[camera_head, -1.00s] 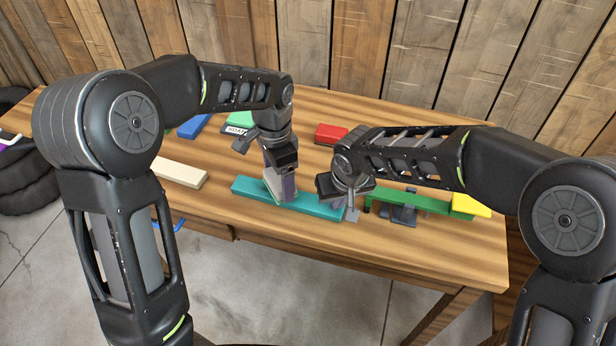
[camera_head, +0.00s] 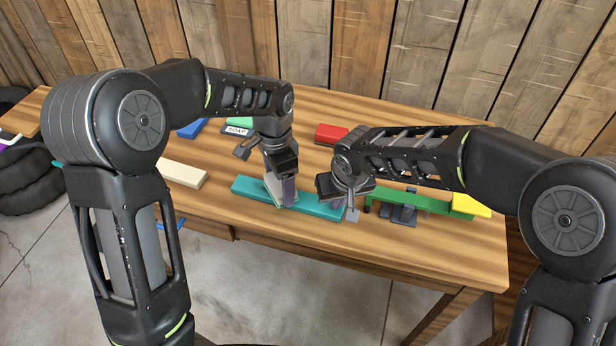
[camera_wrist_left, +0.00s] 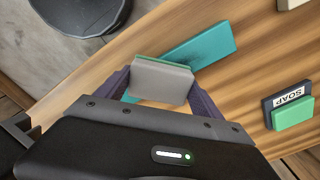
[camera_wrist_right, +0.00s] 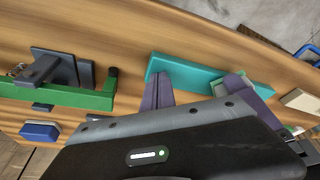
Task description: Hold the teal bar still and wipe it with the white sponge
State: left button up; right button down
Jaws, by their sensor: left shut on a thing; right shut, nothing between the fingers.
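The teal bar (camera_head: 313,207) lies flat near the front edge of the table; it also shows in both wrist views (camera_wrist_left: 206,46) (camera_wrist_right: 200,75). My left gripper (camera_head: 286,188) is shut on the white sponge (camera_wrist_left: 162,82), a pale block with a green layer. The sponge is at the middle of the bar and appears to touch its top; the exact contact is hidden. My right gripper (camera_head: 352,209) is shut and empty, fingertips pointing down at the bar's right end. In the right wrist view its fingers (camera_wrist_right: 158,92) overlap the bar, so I cannot tell whether they press it.
A green bar on a dark stand (camera_head: 408,201) and a yellow block (camera_head: 470,205) are close to the right gripper. A cream block (camera_head: 183,173) lies left, a red block (camera_head: 331,133) behind. A soap-labelled block (camera_wrist_left: 290,108) and a blue block (camera_head: 194,127) are at the back left.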

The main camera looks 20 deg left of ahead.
aim_at(251, 186)
pick_arm(q)
jog(key=shift+f, duration=0.2)
pick_arm(e)
jog(key=shift+s+d+f, duration=0.1)
jog(key=shift+s+f, duration=0.1)
jog(key=shift+f, duration=0.1)
pick_arm(q)
jog(key=shift+a+r, duration=0.1)
jog(key=shift+a, duration=1.95)
jog(key=shift+w+a+f, duration=0.1)
jog(key=shift+a+f, duration=0.1)
jog(key=shift+a, duration=1.8)
jog(key=shift+r, duration=0.1)
jog(key=shift+d, duration=0.15)
